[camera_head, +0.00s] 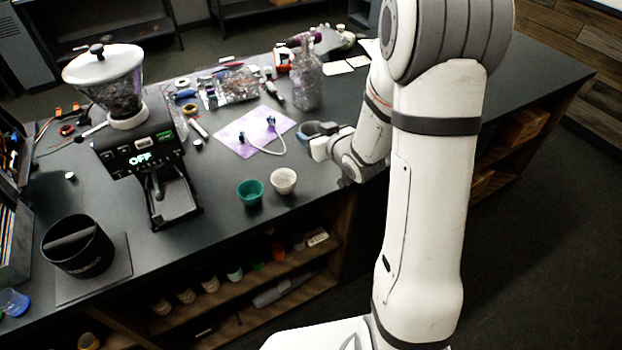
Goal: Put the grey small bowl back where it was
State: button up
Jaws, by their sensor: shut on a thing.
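The grey small bowl (314,128) appears as a blue-grey rounded shape at the end of my arm, just right of the purple sheet. My gripper (318,143) is shut on it; the fingers are small and partly hidden by the arm's wrist. I cannot tell whether the bowl touches the table or is held just above it. A green small bowl (250,192) and a white small bowl (283,180) stand upright side by side near the table's front edge, to the left and front of my gripper.
A grinder (135,135) with a clear hopper stands at the left. A black knock box (77,247) is at the front left. A clear bottle (306,80) stands behind my gripper. A purple sheet (255,132) carries a bent cable. Tools clutter the back; bare table surrounds the bowls.

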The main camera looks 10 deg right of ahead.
jog(key=shift+s+d+b, duration=0.1)
jog(key=shift+d+b, duration=0.15)
jog(key=shift+b, duration=0.05)
jog(key=f+b, duration=0.1)
jog(key=b, duration=0.2)
jog(key=f+b, duration=0.1)
jog(key=b, duration=0.2)
jog(key=shift+a+y, duration=0.3)
jog(key=shift+f+n+b, duration=0.25)
jog(key=shift+n+b, duration=0.05)
jog(key=shift+b, duration=0.95)
jog(key=b, duration=0.3)
jog(key=shift+s+a+f+y+b, duration=0.1)
jog(key=shift+f+y+b, duration=0.2)
jog(key=shift+b, duration=0.1)
jog(key=shift+s+g+b, duration=0.15)
jog(key=shift+g+b, duration=0.15)
jog(key=shift+b, duration=0.85)
jog(key=shift+f+b, duration=1.25)
jog(key=shift+f, duration=3.55)
jog(key=shift+f, duration=0.1)
